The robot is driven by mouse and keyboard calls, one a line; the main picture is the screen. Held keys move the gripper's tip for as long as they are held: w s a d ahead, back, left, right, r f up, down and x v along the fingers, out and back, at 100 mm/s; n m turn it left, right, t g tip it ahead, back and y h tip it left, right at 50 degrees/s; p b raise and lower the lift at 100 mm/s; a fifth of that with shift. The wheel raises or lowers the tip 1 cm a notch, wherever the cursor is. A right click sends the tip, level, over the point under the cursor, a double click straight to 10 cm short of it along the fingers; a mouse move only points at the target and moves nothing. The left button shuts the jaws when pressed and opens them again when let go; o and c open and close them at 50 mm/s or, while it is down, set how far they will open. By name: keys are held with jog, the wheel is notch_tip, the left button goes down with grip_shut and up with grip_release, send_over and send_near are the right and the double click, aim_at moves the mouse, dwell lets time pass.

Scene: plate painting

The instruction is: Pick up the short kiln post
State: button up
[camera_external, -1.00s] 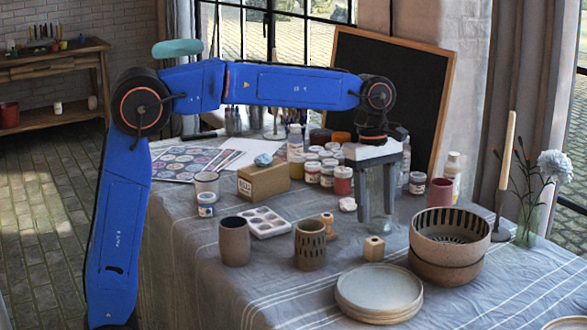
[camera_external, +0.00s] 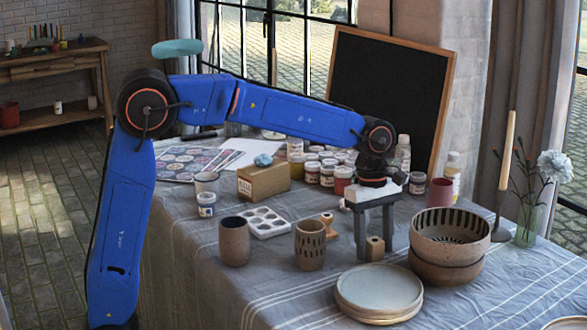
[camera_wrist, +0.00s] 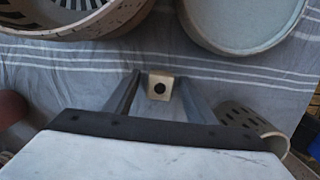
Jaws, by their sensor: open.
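The short kiln post (camera_external: 375,247) is a small tan block with a dark hole. It stands on the striped cloth between the slotted cup and the stacked bowls. In the wrist view the post (camera_wrist: 160,87) shows at the centre, its dark hole facing the camera. My gripper (camera_external: 375,252) is open and points down, with its two grey fingers around the post's position. In the wrist view the gripper's fingers (camera_wrist: 160,95) lie on the left and right of the post, with a gap on each side. I cannot tell whether the tips touch the cloth.
The stacked bowls (camera_external: 448,262) stand close on the right, and the plates (camera_external: 380,295) lie in front. The slotted cup (camera_external: 310,247) and a wooden spool-shaped piece (camera_external: 327,222) stand to the left. Paint jars (camera_external: 343,180) crowd behind.

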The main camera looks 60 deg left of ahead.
jog(key=c, duration=1.2)
